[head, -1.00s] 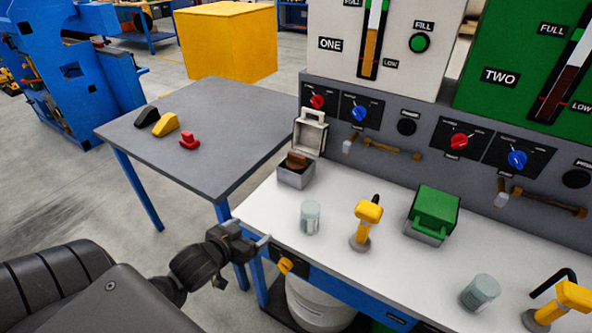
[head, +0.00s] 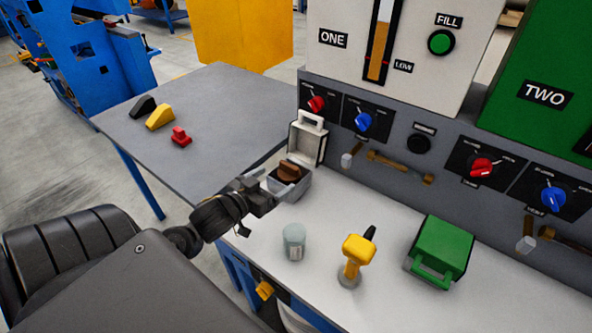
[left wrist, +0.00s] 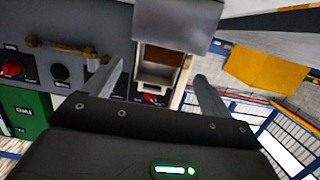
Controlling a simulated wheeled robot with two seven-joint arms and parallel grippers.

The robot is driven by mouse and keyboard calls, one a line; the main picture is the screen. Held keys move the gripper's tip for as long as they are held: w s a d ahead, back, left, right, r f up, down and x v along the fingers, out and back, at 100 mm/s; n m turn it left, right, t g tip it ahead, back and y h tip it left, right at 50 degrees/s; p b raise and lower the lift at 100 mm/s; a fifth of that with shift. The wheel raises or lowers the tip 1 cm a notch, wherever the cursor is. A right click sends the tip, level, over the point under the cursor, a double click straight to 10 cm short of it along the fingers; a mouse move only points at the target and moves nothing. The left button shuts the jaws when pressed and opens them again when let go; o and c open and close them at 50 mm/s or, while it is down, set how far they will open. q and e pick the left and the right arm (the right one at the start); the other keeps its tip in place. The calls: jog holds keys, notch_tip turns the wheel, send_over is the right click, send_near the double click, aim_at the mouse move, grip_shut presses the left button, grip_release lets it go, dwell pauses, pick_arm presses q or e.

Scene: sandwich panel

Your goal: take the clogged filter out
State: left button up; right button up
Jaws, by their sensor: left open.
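The brown filter (head: 289,171) sits in a small grey box (head: 293,188) on the white bench, its top showing above the rim. The box's pale lid (head: 309,141) stands open behind it. My left gripper (head: 262,188) is open and empty at the near left side of the box. In the left wrist view the brown filter (left wrist: 164,57) and grey box (left wrist: 178,22) show ahead, between and beyond the open fingers (left wrist: 158,75). I cannot tell whether a finger touches the box. My right gripper is out of view.
A glass jar (head: 294,242), a yellow-handled tool (head: 355,258) and a closed green box (head: 441,248) stand on the bench. A panel (head: 395,155) with knobs rises behind. A grey side table (head: 205,125) holds black, yellow and red pieces.

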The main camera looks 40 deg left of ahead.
aim_at(287, 168)
pick_arm(q)
jog(key=shift+w+a, duration=0.2)
jog(key=shift+w, duration=0.4)
jog(key=x, duration=0.3)
jog(key=shift+w+a+f, duration=0.15)
jog(key=shift+w, duration=0.3)
jog(key=x, duration=0.4)
jog(key=shift+w+p, duration=0.3)
jog(key=shift+p, duration=0.1)
jog(key=shift+w, duration=0.15)
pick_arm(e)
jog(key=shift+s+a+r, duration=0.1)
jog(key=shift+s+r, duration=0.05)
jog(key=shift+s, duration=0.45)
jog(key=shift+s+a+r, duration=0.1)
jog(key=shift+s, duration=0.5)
pick_arm(q)
jog(key=shift+c, duration=0.4)
jog(key=c, duration=1)
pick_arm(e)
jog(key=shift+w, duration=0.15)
